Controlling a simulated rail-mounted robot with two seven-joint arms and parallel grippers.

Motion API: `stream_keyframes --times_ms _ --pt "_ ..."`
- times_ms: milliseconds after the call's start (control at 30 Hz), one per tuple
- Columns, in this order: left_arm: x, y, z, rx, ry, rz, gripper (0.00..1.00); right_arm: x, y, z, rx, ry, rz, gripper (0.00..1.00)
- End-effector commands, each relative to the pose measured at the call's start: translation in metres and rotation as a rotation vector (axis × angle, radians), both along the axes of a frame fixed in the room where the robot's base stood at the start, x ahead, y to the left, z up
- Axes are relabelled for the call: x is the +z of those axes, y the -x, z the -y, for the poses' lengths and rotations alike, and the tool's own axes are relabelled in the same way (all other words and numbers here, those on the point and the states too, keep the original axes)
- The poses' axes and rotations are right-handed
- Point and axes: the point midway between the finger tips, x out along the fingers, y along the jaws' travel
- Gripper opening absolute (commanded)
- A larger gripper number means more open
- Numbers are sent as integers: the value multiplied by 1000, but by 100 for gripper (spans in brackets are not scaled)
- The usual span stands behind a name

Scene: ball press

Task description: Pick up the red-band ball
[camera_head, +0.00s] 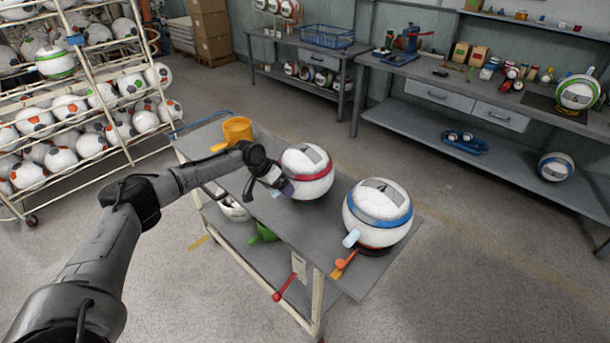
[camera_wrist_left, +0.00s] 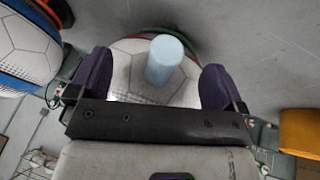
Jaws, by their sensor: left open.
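The red-band ball (camera_head: 308,173) sits on the top of a grey cart, white with a dark grey patch. My left gripper (camera_head: 279,187) is at its left side, its fingers partly hidden by the wrist. In the left wrist view the ball (camera_wrist_left: 128,76) shows between the two open purple fingers, with a red and green edge at its top. A light-blue cylinder (camera_wrist_left: 164,60) stands out in front of the ball, between the fingers. I cannot tell whether the fingers touch the ball. My right gripper is not in view.
A blue-band ball (camera_head: 377,205) sits close by on the right of the cart top (camera_head: 270,215), with another light-blue cylinder (camera_head: 351,238). A ball rack and workbenches stand beyond.

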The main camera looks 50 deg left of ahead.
Motion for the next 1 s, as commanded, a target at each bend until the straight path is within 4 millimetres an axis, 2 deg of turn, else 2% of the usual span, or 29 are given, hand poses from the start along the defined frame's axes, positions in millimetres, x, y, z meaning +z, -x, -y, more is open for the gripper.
stream_keyframes --times_ms 100,300,1000 --pt "-8 -4 2 0 0 1 96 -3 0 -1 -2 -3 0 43" --pt "-8 -4 1 1 -1 1 96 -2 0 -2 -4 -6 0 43" --pt "-8 -4 2 1 0 2 29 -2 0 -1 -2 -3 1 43"
